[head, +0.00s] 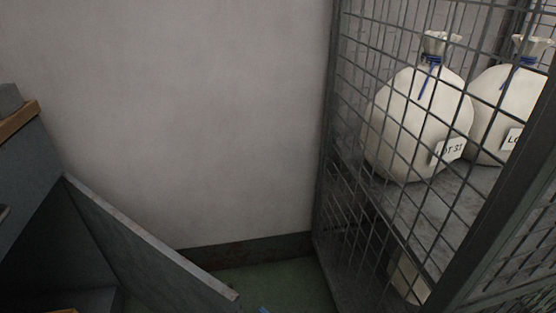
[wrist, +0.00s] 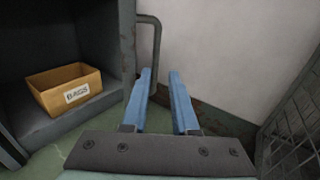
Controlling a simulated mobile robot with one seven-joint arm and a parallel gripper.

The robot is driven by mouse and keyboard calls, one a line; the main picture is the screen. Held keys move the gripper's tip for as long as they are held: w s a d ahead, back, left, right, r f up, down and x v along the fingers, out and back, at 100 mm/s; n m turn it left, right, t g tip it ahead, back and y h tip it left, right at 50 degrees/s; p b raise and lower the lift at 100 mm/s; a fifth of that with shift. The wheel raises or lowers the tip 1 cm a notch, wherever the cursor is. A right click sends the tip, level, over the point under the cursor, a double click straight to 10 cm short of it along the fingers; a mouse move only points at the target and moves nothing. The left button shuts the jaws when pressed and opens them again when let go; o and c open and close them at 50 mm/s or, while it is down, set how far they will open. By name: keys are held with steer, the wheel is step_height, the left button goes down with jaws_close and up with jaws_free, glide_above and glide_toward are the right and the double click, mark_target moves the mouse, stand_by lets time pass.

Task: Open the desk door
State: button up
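The desk door (head: 150,245) is a grey panel standing swung out from the desk (head: 30,165) at the left of the head view, with the dark compartment showing beside it. In the wrist view the door (wrist: 128,50) is seen nearly edge-on. A grey bar handle (wrist: 157,45) sticks out on its right side. My gripper (wrist: 161,74) has its two blue fingers apart, with a gap between them. The handle's lower part appears between or just behind the fingers; I cannot tell whether they touch it. Only a small blue bit shows at the head view's bottom edge.
A cardboard box labelled BAGS (wrist: 68,90) sits inside the open compartment. A wire mesh cage (head: 345,120) with white tied sacks (head: 415,120) stands at the right. A plain wall (head: 200,100) is behind, with a strip of green floor (head: 280,285) between desk and cage.

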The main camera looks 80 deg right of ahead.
steer(key=shift+p+v, duration=0.4)
steer(key=shift+v, duration=1.75)
